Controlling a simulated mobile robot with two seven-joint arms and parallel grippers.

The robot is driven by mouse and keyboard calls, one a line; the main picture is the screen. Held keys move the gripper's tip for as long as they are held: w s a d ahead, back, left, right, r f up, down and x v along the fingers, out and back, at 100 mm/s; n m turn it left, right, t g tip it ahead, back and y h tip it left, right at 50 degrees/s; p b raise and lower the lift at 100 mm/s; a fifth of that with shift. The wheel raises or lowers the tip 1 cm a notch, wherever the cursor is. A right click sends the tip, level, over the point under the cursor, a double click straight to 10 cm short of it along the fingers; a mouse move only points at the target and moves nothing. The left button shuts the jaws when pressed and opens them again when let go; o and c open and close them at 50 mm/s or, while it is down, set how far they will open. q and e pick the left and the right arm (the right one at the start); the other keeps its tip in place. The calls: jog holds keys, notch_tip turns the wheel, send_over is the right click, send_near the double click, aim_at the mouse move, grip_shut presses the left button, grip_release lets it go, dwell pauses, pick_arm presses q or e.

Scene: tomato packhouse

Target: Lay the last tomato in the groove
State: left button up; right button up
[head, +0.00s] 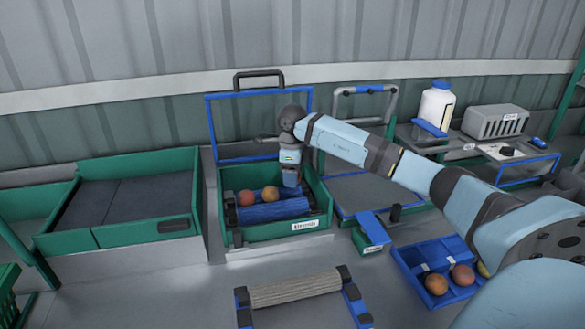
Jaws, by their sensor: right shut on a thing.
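Two orange-red tomatoes, a left one (246,198) and a right one (270,193), lie side by side in the groove along the blue rollers (268,213) inside a green box (255,236). My right gripper (291,186) reaches down into the right end of this box, just right of the two tomatoes. It is shut on a tomato that its own fingers hide almost fully, so I cannot tell whether that tomato touches the rollers. My left gripper is not in view.
A blue tray (409,270) at lower right holds several tomatoes. A roller stand (295,287) is in front. A dark-bedded green bin (125,241) is left. A blue frame rises behind the box.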

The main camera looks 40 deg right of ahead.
jog(key=shift+s+d+f, duration=0.1)
jog(key=shift+f, duration=0.25)
notch_tip(320, 180, down, 2)
jog(key=shift+f+b, duration=0.1)
jog(key=shift+b, duration=0.85)
jog(key=shift+f+b, duration=0.45)
jog(key=shift+f, duration=0.1)
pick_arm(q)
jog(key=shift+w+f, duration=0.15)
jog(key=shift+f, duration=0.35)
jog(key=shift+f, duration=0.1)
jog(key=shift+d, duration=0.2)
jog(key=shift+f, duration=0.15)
pick_arm(e)
jog(key=shift+f, duration=0.35)
